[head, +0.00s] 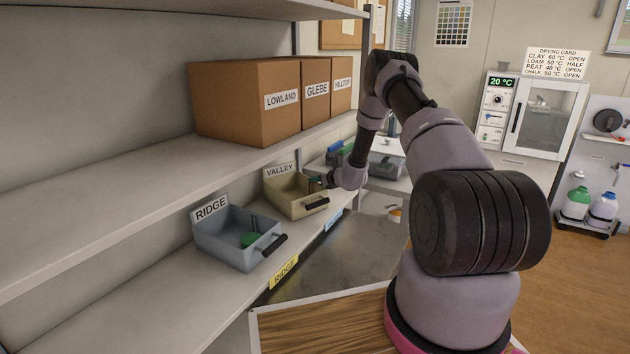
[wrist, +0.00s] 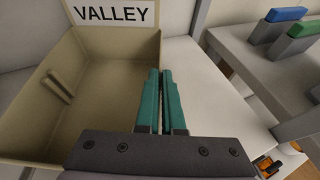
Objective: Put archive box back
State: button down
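An open beige box labelled VALLEY (head: 286,199) sits on the lower shelf, upright, with a dark handle at its front. It fills the left of the wrist view (wrist: 100,95) and looks empty there. My gripper (wrist: 161,75) has its two teal fingers nearly together at the box's right wall, which runs in between them. It looks shut on that wall; the contact itself is hidden. In the head view my gripper (head: 318,181) is small at the box's right side. A grey box labelled RIDGE (head: 232,247) stands nearer on the same shelf, with a green item inside.
Closed cardboard boxes labelled LOWLAND (head: 246,105), GLEBE (head: 315,100) and HILLTOP (head: 341,85) stand on the upper shelf. A yellow RIDGE tag (head: 284,272) and a blue tag (head: 333,220) mark the lower shelf edge. A bench with blue and green blocks lies beyond.

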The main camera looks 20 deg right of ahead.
jog(key=c, duration=1)
grip_release()
jog(key=shift+c, duration=0.2)
jog(key=v, duration=1.2)
